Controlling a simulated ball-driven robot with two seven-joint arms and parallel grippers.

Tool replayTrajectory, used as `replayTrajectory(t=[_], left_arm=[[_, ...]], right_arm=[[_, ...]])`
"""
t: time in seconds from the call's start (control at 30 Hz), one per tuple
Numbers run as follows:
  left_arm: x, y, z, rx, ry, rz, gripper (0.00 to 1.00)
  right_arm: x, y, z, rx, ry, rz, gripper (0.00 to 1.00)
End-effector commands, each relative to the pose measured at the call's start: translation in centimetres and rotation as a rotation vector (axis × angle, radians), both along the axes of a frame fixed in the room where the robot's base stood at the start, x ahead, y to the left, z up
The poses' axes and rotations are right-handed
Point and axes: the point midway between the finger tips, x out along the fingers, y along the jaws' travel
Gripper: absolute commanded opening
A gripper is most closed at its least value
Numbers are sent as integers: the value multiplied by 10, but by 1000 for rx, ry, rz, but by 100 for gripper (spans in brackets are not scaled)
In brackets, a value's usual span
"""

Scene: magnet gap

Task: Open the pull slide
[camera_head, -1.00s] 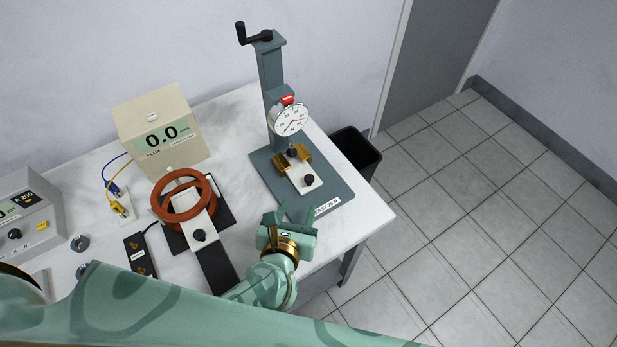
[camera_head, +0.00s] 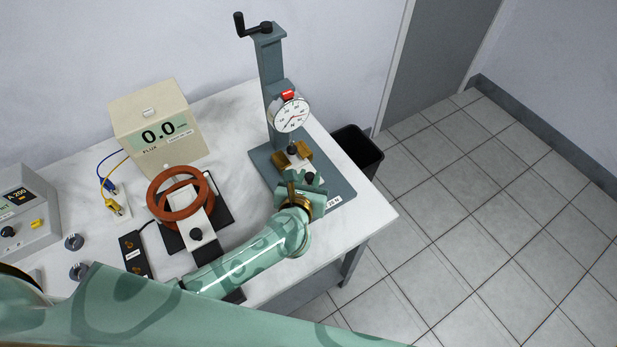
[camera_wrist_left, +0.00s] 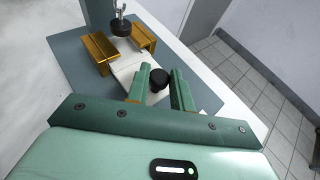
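The pull slide, a white plate (camera_wrist_left: 130,66) with a black knob (camera_wrist_left: 158,78), lies on the grey base of the pull stand (camera_head: 258,155). In the head view the plate shows only partly behind my left gripper (camera_head: 308,183). In the left wrist view my left gripper (camera_wrist_left: 161,80) has its two green fingers apart, one on each side of the knob. Whether they touch the knob is not clear. Brass blocks (camera_wrist_left: 99,52) flank the far end of the slide, under a dark round piece (camera_wrist_left: 120,28). My right gripper is not in view.
The dial gauge (camera_head: 290,114) and crank (camera_head: 240,25) are on the stand's column. Left of my arm are the red coil (camera_head: 160,197), another black-knobbed slide (camera_head: 196,233) and the flux meter (camera_head: 157,115). A black bin (camera_head: 358,148) stands beyond the table's right edge.

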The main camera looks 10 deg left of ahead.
Motion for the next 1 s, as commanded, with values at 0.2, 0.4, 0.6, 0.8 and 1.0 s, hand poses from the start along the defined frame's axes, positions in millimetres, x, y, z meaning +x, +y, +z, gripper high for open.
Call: replayTrajectory(t=[0.2,0.4,0.6,0.8,1.0], left_arm=[[-1,-1,0,0,0,-1,0],[-26,-26,-2,-4,4,-4,0],[-63,-63,-3,-4,5,-1,0],[-81,-82,-1,0,2,-1,0],[-83,-83,0,2,1,-1,0]], right_arm=[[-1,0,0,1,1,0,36],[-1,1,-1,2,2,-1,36],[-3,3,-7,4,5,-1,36],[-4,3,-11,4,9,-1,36],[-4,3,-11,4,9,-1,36]])
